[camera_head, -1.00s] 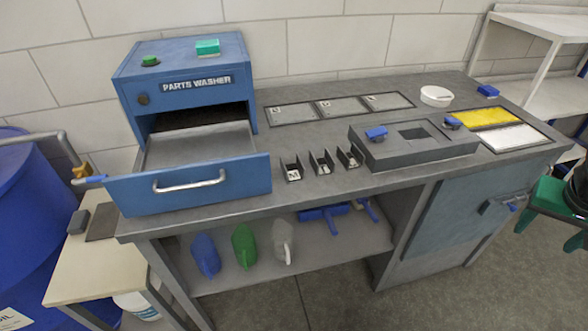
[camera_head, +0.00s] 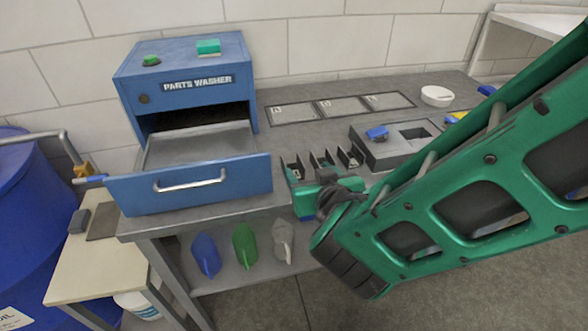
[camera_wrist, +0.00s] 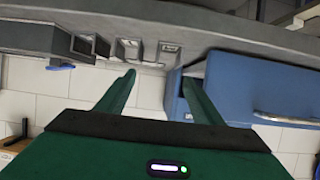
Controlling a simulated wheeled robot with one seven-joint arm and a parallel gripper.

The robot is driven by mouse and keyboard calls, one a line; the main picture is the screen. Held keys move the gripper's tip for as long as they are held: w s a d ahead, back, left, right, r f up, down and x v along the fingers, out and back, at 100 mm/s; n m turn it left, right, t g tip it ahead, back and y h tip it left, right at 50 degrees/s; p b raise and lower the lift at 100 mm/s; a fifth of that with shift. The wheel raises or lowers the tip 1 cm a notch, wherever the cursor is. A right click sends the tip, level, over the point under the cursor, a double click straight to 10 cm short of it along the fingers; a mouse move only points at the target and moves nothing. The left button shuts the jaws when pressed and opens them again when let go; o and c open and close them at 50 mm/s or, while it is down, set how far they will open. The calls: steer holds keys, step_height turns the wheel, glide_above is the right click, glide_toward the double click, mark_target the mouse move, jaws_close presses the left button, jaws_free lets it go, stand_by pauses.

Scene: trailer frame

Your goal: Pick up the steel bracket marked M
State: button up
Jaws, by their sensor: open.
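Three small dark steel brackets stand in a row on the grey bench, right of the parts washer. The leftmost one, the bracket marked M (camera_head: 295,164), showed its letter earlier; its lower front is now covered by my gripper (camera_head: 308,186). The middle bracket (camera_head: 322,159) and the right bracket (camera_head: 350,157) stand beside it. In the wrist view, which is upside down, the bracket nearest the washer (camera_wrist: 169,48) lies beyond my open fingers (camera_wrist: 158,84). Nothing is between the fingers, and they appear apart from the brackets.
The blue parts washer (camera_head: 190,75) has its drawer (camera_head: 205,184) pulled out, close left of the brackets; it also shows in the wrist view (camera_wrist: 240,90). A grey fixture block (camera_head: 375,150) stands close right. Behind are flat marked plates (camera_head: 342,106) and a white bowl (camera_head: 436,96).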

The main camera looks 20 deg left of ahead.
mark_target(293, 167)
steer(key=w+a, duration=0.1)
steer(key=a+f, duration=0.1)
steer(key=w+a, duration=0.1)
steer(key=shift+w+a+f, duration=0.3)
steer(key=shift+f, duration=0.1)
steer(key=shift+x, duration=3.1)
steer(key=shift+d+f, duration=0.1)
steer(key=shift+d, duration=0.1)
steer(key=c, duration=1.4)
